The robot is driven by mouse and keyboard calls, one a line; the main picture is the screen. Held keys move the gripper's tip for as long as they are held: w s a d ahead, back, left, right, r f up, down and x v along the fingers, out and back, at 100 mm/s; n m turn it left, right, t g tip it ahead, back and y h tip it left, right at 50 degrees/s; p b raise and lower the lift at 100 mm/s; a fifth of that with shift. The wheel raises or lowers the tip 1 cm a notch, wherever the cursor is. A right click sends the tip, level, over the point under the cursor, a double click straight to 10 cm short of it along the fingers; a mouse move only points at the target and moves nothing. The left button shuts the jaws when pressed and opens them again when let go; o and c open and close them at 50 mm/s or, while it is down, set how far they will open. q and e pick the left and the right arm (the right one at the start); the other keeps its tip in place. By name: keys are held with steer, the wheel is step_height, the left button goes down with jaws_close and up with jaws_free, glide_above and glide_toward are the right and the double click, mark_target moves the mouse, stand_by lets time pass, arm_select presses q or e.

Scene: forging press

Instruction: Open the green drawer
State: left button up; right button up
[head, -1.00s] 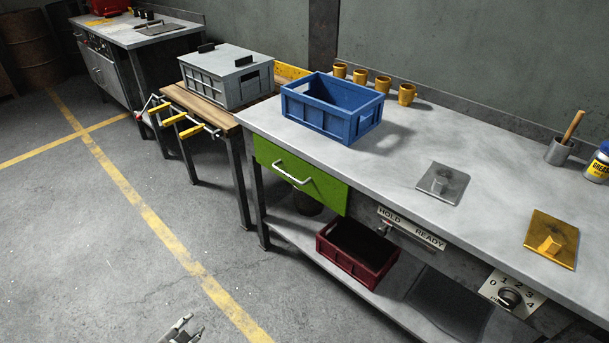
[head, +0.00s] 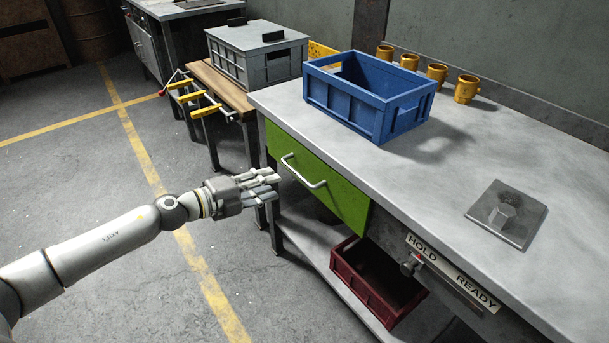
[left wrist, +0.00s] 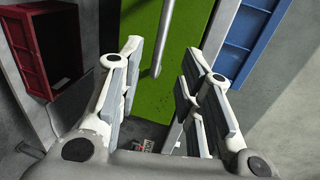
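The green drawer (head: 338,197) is in the front of the grey workbench, below the blue crate, and looks shut. Its pale bar handle (head: 303,172) runs across its front. My left gripper (head: 274,184) is to the left of the handle, apart from it, with its fingers pointing toward the drawer. In the left wrist view the drawer front (left wrist: 165,60) lies ahead, and the handle (left wrist: 167,40) shows beyond and between the spread fingers (left wrist: 160,100). The left gripper is open and empty. My right gripper is not in view.
A blue crate (head: 310,92) and several yellow cups stand on the workbench top (head: 440,165). A red crate (head: 345,284) sits on the lower shelf. A side table with yellow-handled clamps (head: 205,110) stands at the left. The floor before the drawer is clear.

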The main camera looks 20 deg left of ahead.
mark_target(297, 176)
arm_select(q)
steer(key=x, duration=0.9)
steer(key=shift+w+d+f, duration=0.1)
steer(key=shift+w+d, duration=0.25)
steer(key=shift+w, duration=0.05)
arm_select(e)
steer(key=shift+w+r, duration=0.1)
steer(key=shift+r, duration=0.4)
arm_select(q)
jaws_close()
